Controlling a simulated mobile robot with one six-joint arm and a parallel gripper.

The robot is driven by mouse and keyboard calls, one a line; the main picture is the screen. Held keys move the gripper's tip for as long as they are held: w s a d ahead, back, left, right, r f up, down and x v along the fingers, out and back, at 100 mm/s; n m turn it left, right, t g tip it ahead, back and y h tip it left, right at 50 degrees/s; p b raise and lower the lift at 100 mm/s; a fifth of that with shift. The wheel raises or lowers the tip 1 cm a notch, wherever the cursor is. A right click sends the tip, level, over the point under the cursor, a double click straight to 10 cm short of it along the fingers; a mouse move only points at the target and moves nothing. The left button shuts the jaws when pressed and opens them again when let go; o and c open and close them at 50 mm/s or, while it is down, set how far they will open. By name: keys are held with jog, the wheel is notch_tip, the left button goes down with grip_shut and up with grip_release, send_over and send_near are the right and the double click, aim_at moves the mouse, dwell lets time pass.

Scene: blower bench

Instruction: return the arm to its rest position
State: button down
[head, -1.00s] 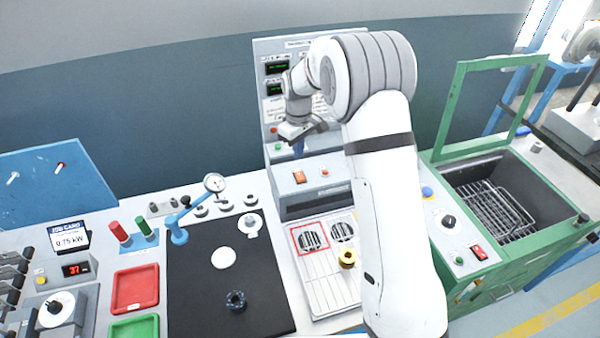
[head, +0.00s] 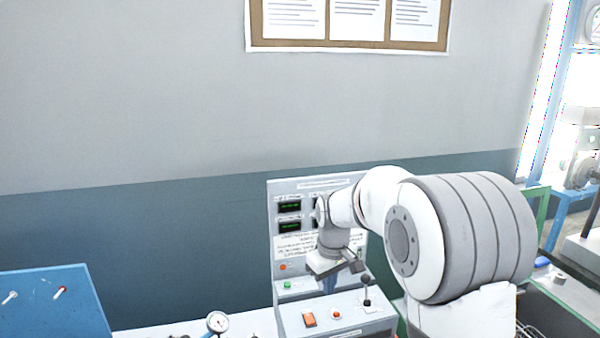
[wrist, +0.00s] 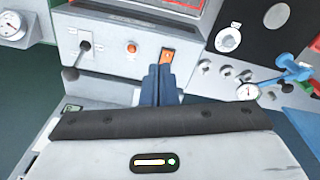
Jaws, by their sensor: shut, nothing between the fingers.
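My gripper (head: 328,284) hangs from my bent arm in front of the grey control panel (head: 274,240) in the head view. Its fingers point down, above the grey switch box (head: 345,327). In the wrist view the blue fingers (wrist: 160,82) are together with nothing between them, and their tips appear near the orange rocker switch (wrist: 168,55). No contact with the box can be made out.
A black lever (head: 367,290) stands on the switch box, close right of my gripper. A dial gauge (head: 217,322) and a blue board (head: 50,305) are at lower left. The wall above is clear below a notice board (head: 350,45).

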jog(key=s+d+r+m, duration=0.1)
jog(key=s+d+m, duration=0.1)
jog(key=s, duration=0.7)
jog(key=s+d+r+m+t+b, duration=0.1)
jog(key=s+d+m, duration=0.1)
jog(key=s, duration=0.7)
jog(key=s+d+r+m+t+b, duration=0.1)
jog(key=s+d, duration=0.3)
jog(key=s, duration=0.5)
jog(key=shift+r+m, duration=0.35)
jog(key=shift+m, duration=0.45)
